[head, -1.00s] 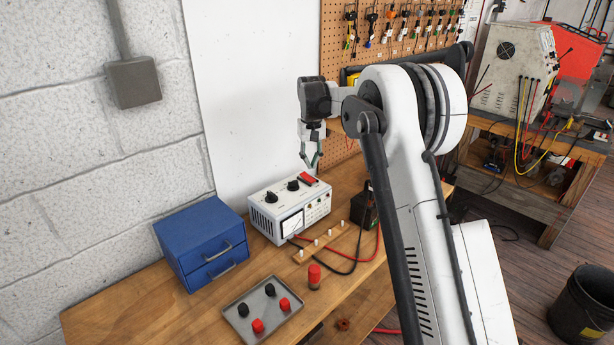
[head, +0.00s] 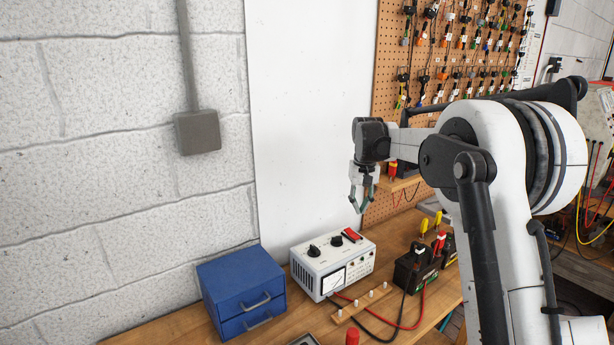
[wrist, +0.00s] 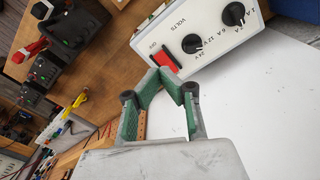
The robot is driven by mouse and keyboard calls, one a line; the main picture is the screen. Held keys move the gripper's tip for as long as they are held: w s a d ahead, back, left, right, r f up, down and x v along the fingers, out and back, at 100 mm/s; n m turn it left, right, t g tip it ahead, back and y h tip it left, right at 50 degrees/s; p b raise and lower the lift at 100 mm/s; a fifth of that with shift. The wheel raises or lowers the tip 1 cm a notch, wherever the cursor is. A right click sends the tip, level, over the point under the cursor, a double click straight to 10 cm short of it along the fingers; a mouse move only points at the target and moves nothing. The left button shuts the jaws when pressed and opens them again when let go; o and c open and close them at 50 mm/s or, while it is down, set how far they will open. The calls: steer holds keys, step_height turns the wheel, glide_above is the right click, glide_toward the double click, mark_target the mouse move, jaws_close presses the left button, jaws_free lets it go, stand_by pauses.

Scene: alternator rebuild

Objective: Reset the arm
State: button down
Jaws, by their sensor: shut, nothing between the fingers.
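My gripper (head: 361,204) hangs in the air above the white tester box, in front of the white board. Its green-padded fingers are shut with nothing between them, and their tips meet in the wrist view (wrist: 170,76). The white tester (head: 333,264) stands on the bench below, with black knobs, a red switch and a meter. In the wrist view the tester (wrist: 197,38) lies beyond the fingertips, apart from them.
A blue drawer box (head: 242,292) stands left of the tester. A wooden peg strip (head: 361,306) lies in front of it. A black battery-like box (head: 416,270) with red and black leads stands to the right. A pegboard (head: 453,50) hangs behind.

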steer(key=s+r+t+b, duration=0.2)
steer(key=s+r, duration=0.2)
steer(key=s, duration=0.8)
steer(key=s+r+t+b, duration=0.1)
steer(key=s+r, duration=0.3)
steer(key=s, duration=0.8)
steer(key=s+f+t+b, duration=0.1)
steer(key=s+f, duration=0.5)
steer(key=s, duration=0.5)
steer(key=s+f+t+b, duration=0.2)
steer(key=s+f, duration=0.3)
steer(key=s, duration=0.5)
steer(key=shift+s+f+t, duration=0.3)
steer(key=shift+s+f, duration=0.1)
